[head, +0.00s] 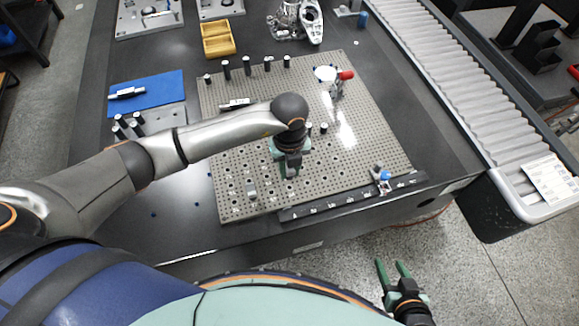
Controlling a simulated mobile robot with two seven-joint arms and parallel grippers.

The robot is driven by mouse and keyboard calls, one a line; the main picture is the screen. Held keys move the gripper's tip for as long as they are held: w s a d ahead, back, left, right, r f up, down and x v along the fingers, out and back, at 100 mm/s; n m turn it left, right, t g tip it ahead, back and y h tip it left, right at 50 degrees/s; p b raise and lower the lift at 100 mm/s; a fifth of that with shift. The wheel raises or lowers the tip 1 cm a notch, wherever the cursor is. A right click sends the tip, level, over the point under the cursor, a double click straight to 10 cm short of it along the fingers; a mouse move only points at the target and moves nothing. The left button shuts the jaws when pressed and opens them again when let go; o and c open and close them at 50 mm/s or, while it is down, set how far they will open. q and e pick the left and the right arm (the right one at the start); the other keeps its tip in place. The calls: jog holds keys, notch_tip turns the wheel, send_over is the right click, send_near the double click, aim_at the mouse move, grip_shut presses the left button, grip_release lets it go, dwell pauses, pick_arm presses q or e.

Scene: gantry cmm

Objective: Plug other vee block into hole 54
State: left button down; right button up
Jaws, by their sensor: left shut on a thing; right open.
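The grey perforated fixture plate (375,140) lies on the dark table, with rows of holes and small marks too fine to read, so I cannot pick out hole 54. My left gripper (289,172) points down over the plate's lower middle. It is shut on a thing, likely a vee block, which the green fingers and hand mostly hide. A small grey block (251,190) stands upright on the plate to the left of this gripper. My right gripper (393,268) is open and empty, over the floor in front of the table.
Several dark pegs with light tops stand along the plate's back edge. A red-handled clamp (345,76) stands at the back right. A black lettered strip (340,203) runs along the front edge, with a blue-topped part (384,175) beside it. A yellow tray (218,40) and blue mat (146,93) lie behind.

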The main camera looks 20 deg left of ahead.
aim_at(290, 178)
pick_arm(q)
jog(key=shift+f+b, duration=1.75)
jog(key=shift+f, duration=0.5)
jog(key=shift+r, duration=0.1)
jog(key=shift+p, duration=0.35)
jog(key=shift+f+b, duration=0.75)
jog(key=shift+f, duration=0.2)
jog(key=c, duration=0.6)
grip_release()
jog(key=shift+r, duration=0.1)
